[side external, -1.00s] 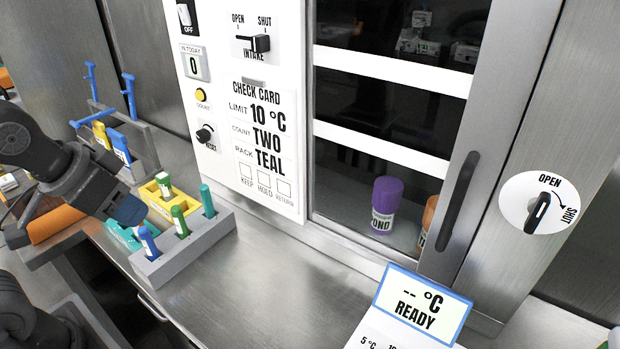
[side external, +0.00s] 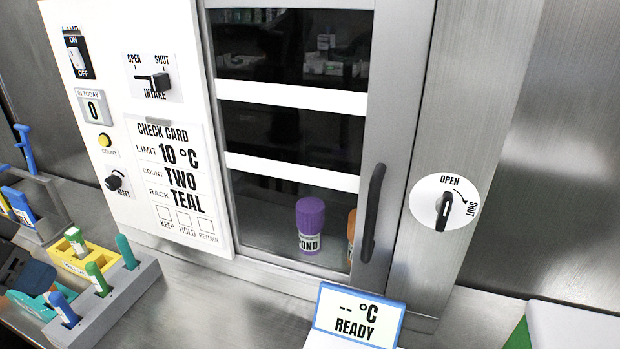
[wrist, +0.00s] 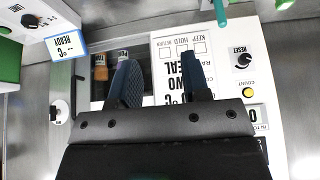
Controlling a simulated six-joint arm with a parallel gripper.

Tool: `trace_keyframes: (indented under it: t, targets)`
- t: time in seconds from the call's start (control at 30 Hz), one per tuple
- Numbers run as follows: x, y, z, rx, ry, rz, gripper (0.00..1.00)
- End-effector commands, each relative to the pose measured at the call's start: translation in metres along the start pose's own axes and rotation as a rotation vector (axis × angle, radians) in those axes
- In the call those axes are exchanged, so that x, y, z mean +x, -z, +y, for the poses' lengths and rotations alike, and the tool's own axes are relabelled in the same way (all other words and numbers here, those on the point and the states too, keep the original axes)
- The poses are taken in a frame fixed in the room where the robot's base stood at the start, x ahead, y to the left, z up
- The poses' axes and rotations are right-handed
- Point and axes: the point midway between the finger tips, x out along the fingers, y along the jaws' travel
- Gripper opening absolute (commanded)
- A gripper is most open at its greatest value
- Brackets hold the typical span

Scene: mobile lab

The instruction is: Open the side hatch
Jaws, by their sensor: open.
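A round white plate marked OPEN and SHUT carries a black dial (side external: 444,211) on the steel at the right of the side view. No label says which is the side hatch. My gripper (wrist: 158,75) is open and empty, facing the white panel. Only part of it shows at the side view's left edge.
A grey rack (side external: 105,300) with several coloured tubes stands at the lower left. An intake lever (side external: 153,82) sits on the white panel. A purple-capped bottle (side external: 311,225) is behind the glass. A READY display (side external: 355,318) stands in front of the door.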

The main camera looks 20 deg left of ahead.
Motion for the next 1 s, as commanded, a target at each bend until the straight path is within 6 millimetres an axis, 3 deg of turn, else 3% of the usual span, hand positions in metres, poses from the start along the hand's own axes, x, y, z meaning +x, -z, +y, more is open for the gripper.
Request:
trace_keyframes:
  t: [0.17, 0.27, 0.4, 0.53, 0.67, 0.8, 1.0]
  targets:
    - [0.018, 0.038, 0.021, 0.064, -0.047, 0.105, 0.43]
    - [0.036, 0.074, 0.048, 0.122, -0.1, 0.221, 0.43]
    - [0.061, 0.119, 0.098, 0.192, -0.187, 0.404, 0.43]
    - [0.082, 0.146, 0.152, 0.244, -0.273, 0.572, 0.43]
    - [0.101, 0.157, 0.208, 0.282, -0.364, 0.736, 0.43]
    - [0.114, 0.153, 0.258, 0.305, -0.45, 0.888, 0.43]
    - [0.12, 0.141, 0.294, 0.311, -0.519, 1.014, 0.43]
